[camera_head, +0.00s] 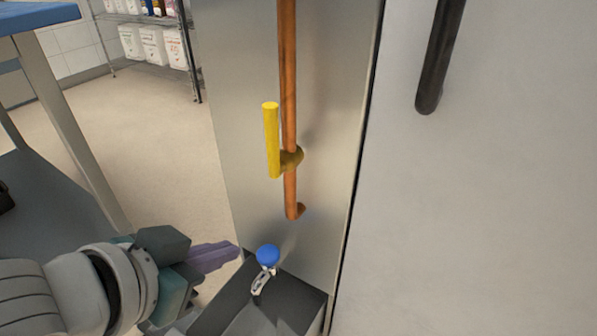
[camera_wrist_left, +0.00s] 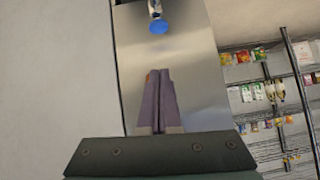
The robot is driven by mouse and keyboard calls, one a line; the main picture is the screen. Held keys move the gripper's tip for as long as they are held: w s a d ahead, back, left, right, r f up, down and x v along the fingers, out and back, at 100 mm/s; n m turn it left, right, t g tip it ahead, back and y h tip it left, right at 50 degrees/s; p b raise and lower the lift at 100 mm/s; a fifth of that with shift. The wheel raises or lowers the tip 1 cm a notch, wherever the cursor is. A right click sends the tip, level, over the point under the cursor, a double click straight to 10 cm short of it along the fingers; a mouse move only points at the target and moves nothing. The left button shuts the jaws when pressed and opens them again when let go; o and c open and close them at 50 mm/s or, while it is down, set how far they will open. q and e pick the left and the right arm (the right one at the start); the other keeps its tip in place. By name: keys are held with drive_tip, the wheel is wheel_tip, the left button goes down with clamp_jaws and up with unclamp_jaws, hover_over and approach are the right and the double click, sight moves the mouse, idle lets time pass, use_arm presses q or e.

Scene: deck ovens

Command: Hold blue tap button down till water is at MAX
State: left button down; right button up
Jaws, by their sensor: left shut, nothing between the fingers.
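The blue tap button (camera_head: 268,255) is a round blue knob on top of a small metal tap (camera_head: 261,281). It stands at the dark box-shaped basin (camera_head: 312,293) against the steel panel. My left gripper (camera_head: 237,250) comes in from the left with its purple fingers shut and empty. In the head view its tips are just left of the button, with a small gap showing. In the left wrist view the button (camera_wrist_left: 159,27) is beyond the closed fingertips (camera_wrist_left: 159,72), apart from them in the picture. I see no water level or MAX mark. My right gripper is out of view.
A copper pipe (camera_head: 289,90) with a yellow lever (camera_head: 271,140) runs down the steel panel above the tap. A black handle (camera_head: 440,55) is on the pale surface at right. A blue-topped table (camera_head: 38,17) stands at left. Open floor (camera_head: 150,130) lies behind my arm.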

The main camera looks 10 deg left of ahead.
use_arm(q)
drive_tip(key=b, duration=0.7)
hover_over(273, 247)
drive_tip(key=s, duration=0.4)
wheel_tip(273, 247, down, 7)
drive_tip(key=shift+w+a+f+b, duration=0.1)
drive_tip(key=shift+a+f+b, duration=0.1)
drive_tip(key=shift+f+b, duration=0.4)
drive_tip(key=shift+w+a+f+b, duration=0.1)
drive_tip(key=shift+a+f+b, duration=0.2)
drive_tip(key=shift+f, duration=0.35)
drive_tip(key=shift+f+b, duration=0.35)
drive_tip(key=shift+f, duration=0.05)
